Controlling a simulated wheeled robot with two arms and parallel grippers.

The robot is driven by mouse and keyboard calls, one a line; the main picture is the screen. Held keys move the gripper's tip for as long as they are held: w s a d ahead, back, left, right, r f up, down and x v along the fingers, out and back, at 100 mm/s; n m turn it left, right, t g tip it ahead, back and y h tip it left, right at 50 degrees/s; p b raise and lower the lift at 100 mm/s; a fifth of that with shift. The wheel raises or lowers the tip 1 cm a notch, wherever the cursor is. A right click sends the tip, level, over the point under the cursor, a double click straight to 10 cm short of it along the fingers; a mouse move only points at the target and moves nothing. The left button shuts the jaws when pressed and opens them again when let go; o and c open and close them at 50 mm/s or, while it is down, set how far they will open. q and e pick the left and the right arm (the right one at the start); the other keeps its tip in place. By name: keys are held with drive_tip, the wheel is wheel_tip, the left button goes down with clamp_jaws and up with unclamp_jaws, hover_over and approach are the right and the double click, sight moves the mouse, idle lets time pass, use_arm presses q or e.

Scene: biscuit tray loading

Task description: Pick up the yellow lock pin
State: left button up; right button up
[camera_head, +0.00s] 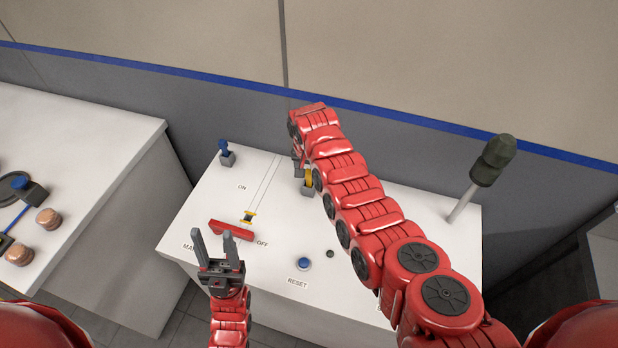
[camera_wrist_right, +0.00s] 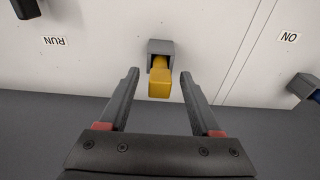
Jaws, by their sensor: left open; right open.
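The yellow lock pin (camera_head: 309,178) stands in a small grey holder (camera_head: 307,190) on the white panel, partly hidden by my right arm in the head view. In the right wrist view the yellow lock pin (camera_wrist_right: 160,84) sticks out of its grey holder (camera_wrist_right: 160,47). My right gripper (camera_wrist_right: 160,80) is open, with one finger on each side of the pin and a gap on both sides. My left gripper (camera_head: 212,240) is open and empty, above the panel's front left edge near the red handle (camera_head: 232,230).
A blue pin (camera_head: 223,147) stands in a holder at the back left. A blue RESET button (camera_head: 304,263) is at the front. A dark-knobbed lever (camera_head: 493,160) rises at the right. Another white table (camera_head: 110,135) with copper-coloured pieces (camera_head: 48,218) stands at the left.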

clamp_jaws()
idle(0.3)
idle(0.3)
